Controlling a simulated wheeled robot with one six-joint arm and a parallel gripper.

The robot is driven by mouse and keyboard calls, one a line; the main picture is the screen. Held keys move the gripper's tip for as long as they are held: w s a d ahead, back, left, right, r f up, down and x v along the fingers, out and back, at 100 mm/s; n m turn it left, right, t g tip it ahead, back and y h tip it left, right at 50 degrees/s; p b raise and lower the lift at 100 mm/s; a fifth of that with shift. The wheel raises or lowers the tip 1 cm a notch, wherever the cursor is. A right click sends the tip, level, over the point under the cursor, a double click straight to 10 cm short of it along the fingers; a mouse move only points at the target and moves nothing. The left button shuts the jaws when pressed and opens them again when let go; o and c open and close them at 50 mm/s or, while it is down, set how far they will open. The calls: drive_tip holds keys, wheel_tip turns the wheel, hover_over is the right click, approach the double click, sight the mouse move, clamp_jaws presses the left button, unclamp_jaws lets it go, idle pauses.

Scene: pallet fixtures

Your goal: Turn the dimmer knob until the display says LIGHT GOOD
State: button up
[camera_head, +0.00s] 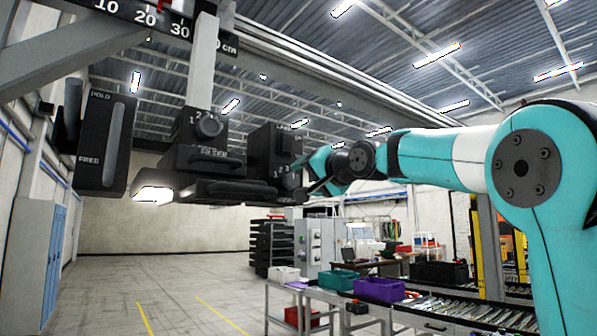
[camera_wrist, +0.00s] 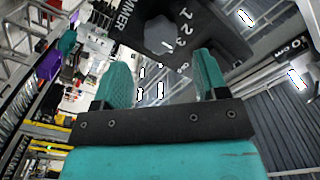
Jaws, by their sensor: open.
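The dimmer knob (camera_wrist: 158,34) is a grey faceted knob on a black box (camera_wrist: 208,22) marked DIMMER, with numbers around it, in the wrist view. The same dimmer box (camera_head: 270,150) hangs under the rail in the head view, where its knob is small and partly hidden by my gripper. My gripper (camera_wrist: 162,72) is open, its two teal fingers apart and pointing toward the knob. The knob shows beyond the gap between the fingertips, with nothing held. In the head view my gripper (camera_head: 312,187) is just right of the box. No display text is readable.
A FILTER box with its own knob (camera_head: 208,124) hangs left of the dimmer box, above a lit lamp (camera_head: 153,193). A HOLD/FREE lever panel (camera_head: 106,142) is further left. A scaled rail (camera_head: 150,15) runs above.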

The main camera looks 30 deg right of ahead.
sight(294, 180)
drive_tip(key=w+p, duration=0.2)
drive_tip(key=w, duration=0.3)
drive_tip(key=shift+w+a, duration=0.1)
drive_tip(key=shift+w, duration=0.3)
